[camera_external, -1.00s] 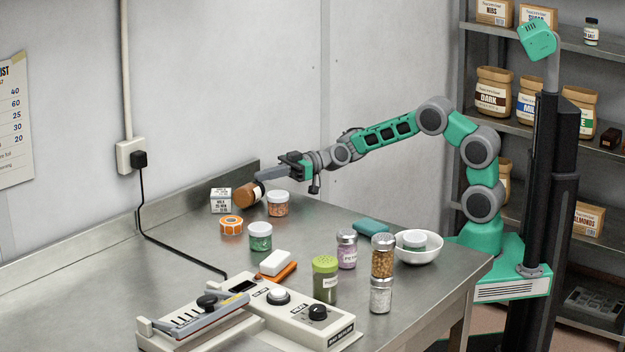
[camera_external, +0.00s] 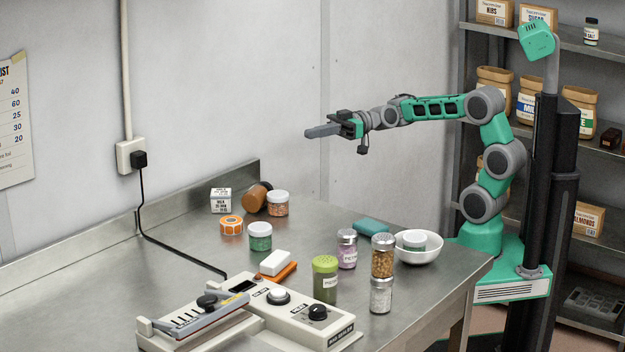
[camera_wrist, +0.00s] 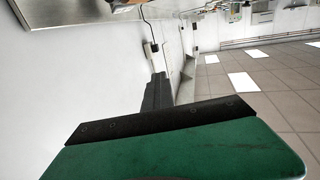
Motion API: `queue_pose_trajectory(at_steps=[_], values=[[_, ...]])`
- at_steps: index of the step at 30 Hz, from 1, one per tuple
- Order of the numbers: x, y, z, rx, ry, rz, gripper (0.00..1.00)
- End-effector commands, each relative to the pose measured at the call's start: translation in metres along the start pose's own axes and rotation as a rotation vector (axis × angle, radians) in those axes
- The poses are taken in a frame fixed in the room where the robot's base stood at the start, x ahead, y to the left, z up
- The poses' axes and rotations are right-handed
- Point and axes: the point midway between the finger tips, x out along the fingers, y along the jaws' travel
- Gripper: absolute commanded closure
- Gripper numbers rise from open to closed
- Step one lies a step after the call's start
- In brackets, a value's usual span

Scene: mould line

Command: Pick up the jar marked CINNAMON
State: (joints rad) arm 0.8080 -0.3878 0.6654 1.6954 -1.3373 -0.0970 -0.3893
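No label reading CINNAMON is legible. A brown jar (camera_external: 255,198) lies tipped on its side at the back of the steel table, its label not readable. It is close to a white-lidded jar of orange-brown contents (camera_external: 278,204). My gripper (camera_external: 321,131) is in the air, above and to the right of these jars, well clear of them, with nothing visible held. Its fingers point left and overlap in the external view, so their gap is hidden. The wrist view shows a dark finger (camera_wrist: 157,95) against the wall and floor.
A small printed box (camera_external: 221,200), an orange tape roll (camera_external: 231,225) and a green-filled jar (camera_external: 260,237) stand near the brown jar. Several shakers, including a green-lidded one (camera_external: 325,280), a white bowl (camera_external: 418,252) and a sealing machine (camera_external: 290,310) occupy the front and right.

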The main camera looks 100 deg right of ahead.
Motion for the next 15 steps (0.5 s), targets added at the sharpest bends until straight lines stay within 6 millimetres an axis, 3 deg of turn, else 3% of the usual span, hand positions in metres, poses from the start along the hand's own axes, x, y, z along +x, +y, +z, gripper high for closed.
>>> queue_pose_trajectory(at_steps=[3,15], values=[[0.0002,0.0001,-0.0002,0.000,0.000,0.000,0.99],[0.0004,0.0003,-0.0003,-0.001,0.001,0.000,0.67]])
